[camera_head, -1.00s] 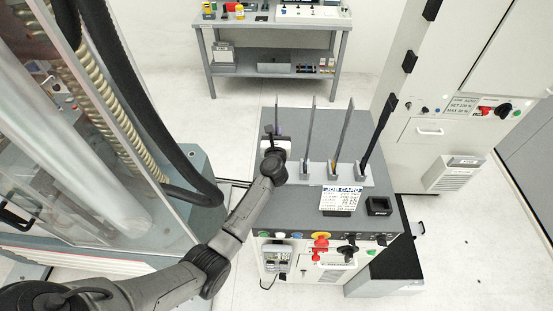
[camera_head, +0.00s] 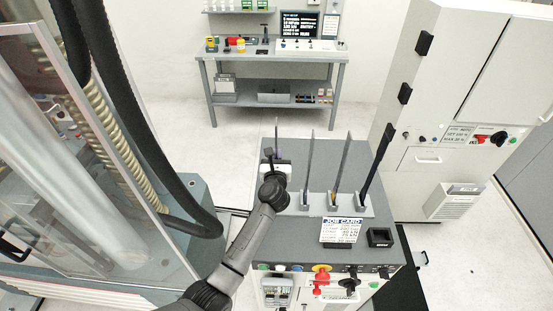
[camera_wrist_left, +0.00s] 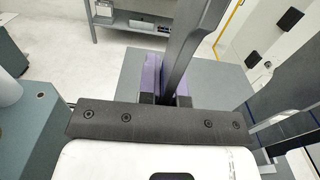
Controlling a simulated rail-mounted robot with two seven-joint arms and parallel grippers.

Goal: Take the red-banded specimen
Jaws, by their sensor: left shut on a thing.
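My left gripper (camera_head: 275,158) is shut on a thin grey upright strip specimen (camera_head: 276,133) at the left end of the row on the cart. In the left wrist view the grey specimen (camera_wrist_left: 183,60) stands between the gripper's purple-sided fingers (camera_wrist_left: 167,85). No red band can be made out on it; its lower part is hidden by the gripper. Two more grey strips (camera_head: 311,160) (camera_head: 343,165) and a dark strip (camera_head: 377,160) stand in the light grey rack (camera_head: 350,210) to the right. My right gripper is not in view.
A job card (camera_head: 342,231) and a small black box (camera_head: 380,237) sit at the front of the grey cart top (camera_head: 298,236). A glass-fronted machine (camera_head: 60,150) stands close on the left, a cabinet (camera_head: 420,110) on the right. A bench (camera_head: 270,55) is behind.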

